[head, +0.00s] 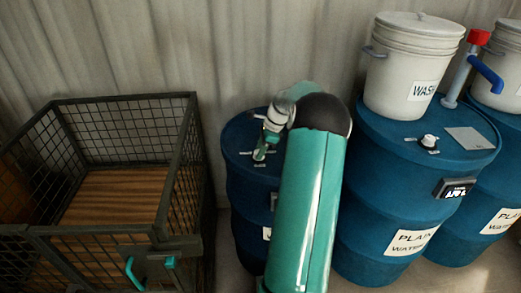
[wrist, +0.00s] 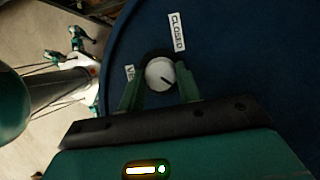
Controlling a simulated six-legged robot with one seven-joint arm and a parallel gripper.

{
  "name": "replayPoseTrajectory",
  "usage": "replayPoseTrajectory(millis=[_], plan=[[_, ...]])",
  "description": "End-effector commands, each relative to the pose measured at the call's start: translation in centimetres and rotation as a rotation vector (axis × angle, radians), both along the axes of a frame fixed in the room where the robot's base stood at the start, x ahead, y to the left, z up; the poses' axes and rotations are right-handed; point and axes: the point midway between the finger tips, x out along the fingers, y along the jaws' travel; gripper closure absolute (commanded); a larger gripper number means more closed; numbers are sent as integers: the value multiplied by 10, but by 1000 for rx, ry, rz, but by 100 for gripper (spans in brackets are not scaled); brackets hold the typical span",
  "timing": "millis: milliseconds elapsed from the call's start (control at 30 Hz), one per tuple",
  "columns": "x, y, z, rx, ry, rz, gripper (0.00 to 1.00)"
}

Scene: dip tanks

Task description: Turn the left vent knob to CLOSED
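The left blue drum (head: 240,185) stands behind my arm in the head view. In the wrist view its dark blue lid (wrist: 235,50) carries a round pale vent knob (wrist: 160,73) with a dark line slanting toward lower right. A CLOSED label (wrist: 177,32) is above and slightly right of the knob. Another label (wrist: 129,73) at its left is partly hidden by a finger. My gripper (wrist: 159,82) is open, its green fingers on either side of the knob with small gaps apparent; contact is unclear. In the head view my gripper (head: 262,150) is low over the lid; the knob is hidden there.
Another drum (head: 400,205) at right has its own white knob (head: 429,141) and bears a white WASH bucket (head: 400,70). A red-and-blue pipe fitting (head: 470,65) stands beside it. A mesh crate (head: 195,150) stands at left. A corrugated wall (head: 250,50) is close behind.

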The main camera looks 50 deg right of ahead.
Motion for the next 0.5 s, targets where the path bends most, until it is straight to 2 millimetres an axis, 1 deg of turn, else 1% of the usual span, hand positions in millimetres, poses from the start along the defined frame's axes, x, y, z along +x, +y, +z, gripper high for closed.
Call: replayPoseTrajectory(millis=[267, 500], plan=[[0, 0, 0, 0, 0, 20, 89], [1, -1, 0, 0, 0, 114, 89]])
